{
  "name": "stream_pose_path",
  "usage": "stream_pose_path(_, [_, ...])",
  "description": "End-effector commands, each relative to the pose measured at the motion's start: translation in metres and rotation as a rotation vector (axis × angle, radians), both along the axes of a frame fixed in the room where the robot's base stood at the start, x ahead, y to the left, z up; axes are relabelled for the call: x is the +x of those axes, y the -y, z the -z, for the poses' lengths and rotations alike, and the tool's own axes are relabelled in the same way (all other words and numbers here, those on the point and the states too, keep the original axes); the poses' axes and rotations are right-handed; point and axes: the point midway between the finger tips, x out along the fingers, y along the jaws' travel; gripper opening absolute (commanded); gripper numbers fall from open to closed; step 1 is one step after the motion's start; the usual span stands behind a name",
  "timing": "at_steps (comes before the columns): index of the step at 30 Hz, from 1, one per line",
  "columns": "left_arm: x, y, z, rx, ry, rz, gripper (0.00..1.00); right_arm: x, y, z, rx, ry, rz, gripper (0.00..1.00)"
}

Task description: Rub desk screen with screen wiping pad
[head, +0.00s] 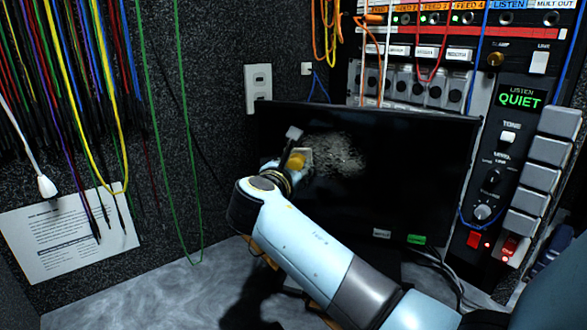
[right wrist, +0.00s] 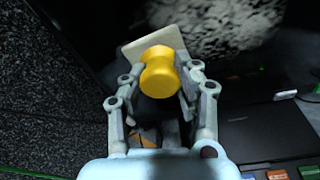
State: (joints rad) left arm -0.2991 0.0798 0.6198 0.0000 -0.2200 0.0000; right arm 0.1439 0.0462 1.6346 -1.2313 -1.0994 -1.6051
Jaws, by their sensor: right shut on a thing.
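The desk screen (head: 425,170) is a dark monitor on the desk, with a pale dusty smudge (head: 335,153) on its left half. My right gripper (head: 294,162) is at the screen's left part, just left of the smudge. It is shut on the yellow knob of the screen wiping pad (head: 306,156). In the right wrist view the fingers (right wrist: 160,78) hold the yellow knob from both sides, and the pad's cream plate (right wrist: 148,42) lies beyond it, beside the smudge (right wrist: 225,22). I cannot tell whether the plate touches the screen. My left gripper is not in view.
A rack panel (head: 500,150) with knobs and grey buttons stands right of the screen. Colored cables (head: 80,90) hang at the left above a paper notice (head: 65,233). The grey desk top (head: 150,300) is clear at the front left.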

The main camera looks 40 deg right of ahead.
Motion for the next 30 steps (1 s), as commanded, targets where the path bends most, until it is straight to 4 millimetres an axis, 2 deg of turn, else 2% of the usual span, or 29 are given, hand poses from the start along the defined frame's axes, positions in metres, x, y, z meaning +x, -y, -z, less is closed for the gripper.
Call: stream_pose_path(30, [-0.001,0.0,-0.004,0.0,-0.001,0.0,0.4,0.01,0.018,0.0,-0.002,0.0,-0.001,0.04])
